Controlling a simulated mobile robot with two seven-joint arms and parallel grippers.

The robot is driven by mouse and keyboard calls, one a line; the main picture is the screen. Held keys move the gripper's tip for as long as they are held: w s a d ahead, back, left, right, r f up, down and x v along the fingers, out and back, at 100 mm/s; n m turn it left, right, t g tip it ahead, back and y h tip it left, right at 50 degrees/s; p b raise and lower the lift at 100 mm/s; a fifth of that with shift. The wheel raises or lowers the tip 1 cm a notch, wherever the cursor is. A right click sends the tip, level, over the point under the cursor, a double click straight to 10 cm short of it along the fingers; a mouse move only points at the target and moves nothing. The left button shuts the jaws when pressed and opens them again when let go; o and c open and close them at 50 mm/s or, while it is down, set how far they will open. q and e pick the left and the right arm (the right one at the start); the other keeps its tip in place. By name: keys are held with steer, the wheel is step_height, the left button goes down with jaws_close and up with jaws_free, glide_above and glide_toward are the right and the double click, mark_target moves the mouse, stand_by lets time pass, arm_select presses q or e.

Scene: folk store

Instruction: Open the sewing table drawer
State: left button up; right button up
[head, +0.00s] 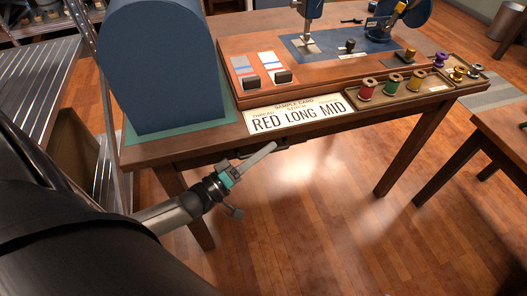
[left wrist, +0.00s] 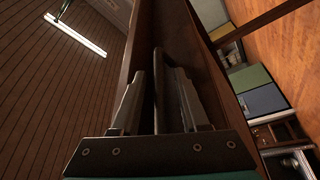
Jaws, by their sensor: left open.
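The sewing table (head: 160,152) is a brown wooden table with its drawer front under the near edge of the top. The drawer's dark handle (head: 264,152) shows under the white sample card, partly behind my gripper. My left gripper (head: 262,158) reaches in from the left at the handle. In the left wrist view the two fingers stand apart (left wrist: 160,78), with a thin dark bar (left wrist: 158,95) between them that looks like the handle. Whether either finger touches it I cannot tell. The drawer looks shut. My right gripper is not in view.
On the table are a blue rounded cover (head: 165,65), a sample card (head: 297,116), a sewing machine (head: 385,35) on a wooden base, and a tray of thread spools (head: 400,95). A second table (head: 500,130) stands at right. The floor in front is clear.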

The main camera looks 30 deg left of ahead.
arm_select(q)
steer(key=shift+c, duration=0.4)
jaws_close()
stand_by(0.9)
